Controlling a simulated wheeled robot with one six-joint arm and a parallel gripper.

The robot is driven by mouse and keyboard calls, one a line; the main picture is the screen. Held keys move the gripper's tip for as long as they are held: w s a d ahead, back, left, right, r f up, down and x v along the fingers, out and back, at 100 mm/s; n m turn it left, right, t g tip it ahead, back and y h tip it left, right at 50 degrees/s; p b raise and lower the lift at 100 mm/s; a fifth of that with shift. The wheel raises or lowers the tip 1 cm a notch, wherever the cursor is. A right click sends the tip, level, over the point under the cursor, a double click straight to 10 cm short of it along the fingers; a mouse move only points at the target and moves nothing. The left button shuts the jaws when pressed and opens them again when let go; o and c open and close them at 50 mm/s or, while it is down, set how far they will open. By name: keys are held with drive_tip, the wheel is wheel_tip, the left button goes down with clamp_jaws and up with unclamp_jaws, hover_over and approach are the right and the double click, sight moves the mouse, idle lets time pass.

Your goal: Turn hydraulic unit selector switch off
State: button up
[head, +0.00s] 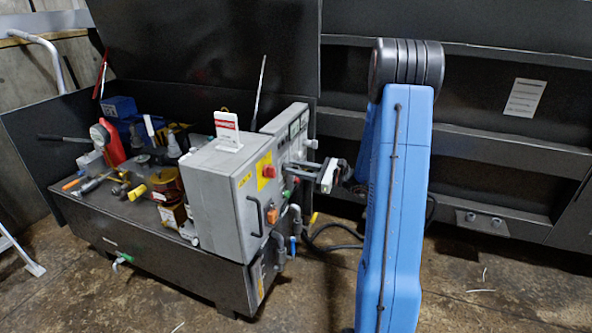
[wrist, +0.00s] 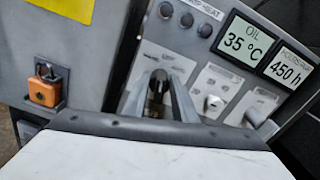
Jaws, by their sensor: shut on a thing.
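The hydraulic unit has a grey control cabinet (head: 215,190) with a panel on its right side. In the wrist view, the panel (wrist: 185,65) carries a row of selector switches. My gripper (head: 292,165) reaches the panel from the right, past the blue arm. In the wrist view its narrow fingers (wrist: 158,92) point at the leftmost switch and are shut on a dark selector switch (wrist: 158,84), mostly hidden between them. The knob's angle cannot be read. A white switch knob (wrist: 213,104) sits to the right, free of the fingers.
Displays read oil 35 °C (wrist: 243,43) and 450 h (wrist: 289,68). An orange padlock-like part (wrist: 45,90) is left of the panel. A red emergency button (head: 268,171) and a black handle (head: 255,216) stick out nearby.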

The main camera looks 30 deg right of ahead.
drive_tip(key=shift+m, duration=1.3)
drive_tip(key=shift+d, duration=0.1)
drive_tip(key=o, duration=0.7)
drive_tip(key=v, duration=1.7)
drive_tip(key=shift+s+d, duration=0.15)
